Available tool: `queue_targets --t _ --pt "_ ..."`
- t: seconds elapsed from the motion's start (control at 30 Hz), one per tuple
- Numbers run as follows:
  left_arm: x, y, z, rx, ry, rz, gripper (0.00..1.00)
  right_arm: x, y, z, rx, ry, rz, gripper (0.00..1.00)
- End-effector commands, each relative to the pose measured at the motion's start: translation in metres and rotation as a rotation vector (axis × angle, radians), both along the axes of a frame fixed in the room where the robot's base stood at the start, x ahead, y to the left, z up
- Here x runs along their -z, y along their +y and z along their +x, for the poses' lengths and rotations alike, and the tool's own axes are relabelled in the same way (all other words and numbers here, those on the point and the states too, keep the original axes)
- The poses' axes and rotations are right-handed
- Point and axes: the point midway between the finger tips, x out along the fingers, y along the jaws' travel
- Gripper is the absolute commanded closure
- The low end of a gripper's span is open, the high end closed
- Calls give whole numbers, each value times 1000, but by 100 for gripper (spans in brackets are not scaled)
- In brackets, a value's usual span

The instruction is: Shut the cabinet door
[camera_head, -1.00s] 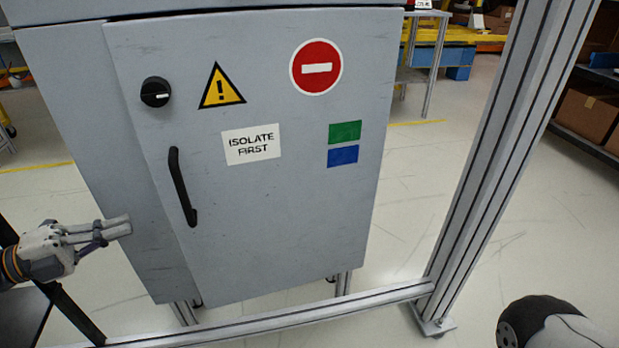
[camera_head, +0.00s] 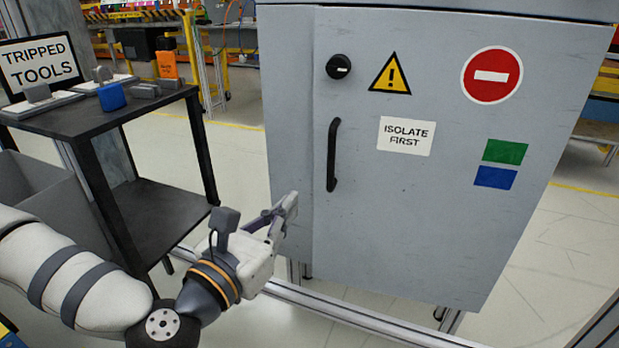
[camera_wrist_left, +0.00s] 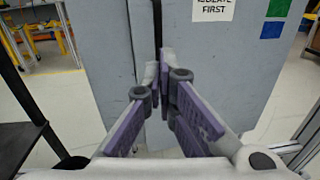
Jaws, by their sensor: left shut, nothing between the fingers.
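The grey cabinet door (camera_head: 430,230) faces me, with a black vertical handle (camera_head: 333,155), a black knob (camera_head: 338,67) and warning stickers. It looks shut or nearly so; I cannot tell whether a small gap remains at its edge. A narrow grey panel (camera_head: 287,120) lies left of the door. My left gripper (camera_head: 292,203) is shut and empty, below and left of the handle, in front of that panel; contact is unclear. In the left wrist view, the closed fingers (camera_wrist_left: 160,75) point at the seam beside the door (camera_wrist_left: 215,75). My right gripper is out of view.
A black cart (camera_head: 150,112) at the left carries a "TRIPPED TOOLS" sign (camera_head: 40,63) and several small items, including a blue one (camera_head: 111,97). A metal rail (camera_head: 345,312) runs low in front of the cabinet. Open floor shows behind the cart.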

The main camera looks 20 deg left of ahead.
Motion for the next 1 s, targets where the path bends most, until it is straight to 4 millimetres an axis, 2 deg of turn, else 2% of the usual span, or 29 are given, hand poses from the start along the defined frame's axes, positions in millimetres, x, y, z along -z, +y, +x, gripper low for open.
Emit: queue_targets --t 0.07,0.17,0.5,0.7,0.83,1.0 --pt "-2 -3 3 5 6 -34 100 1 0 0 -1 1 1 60" --pt "-2 -5 18 5 3 -32 100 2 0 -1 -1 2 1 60" --pt "-1 -15 92 4 4 -29 100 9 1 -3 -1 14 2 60" --pt "-1 -19 125 4 4 -28 100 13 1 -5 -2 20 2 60" --pt "-1 -20 135 4 5 -28 100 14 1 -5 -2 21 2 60" --pt "-2 -20 138 4 5 -29 100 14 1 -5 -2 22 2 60"
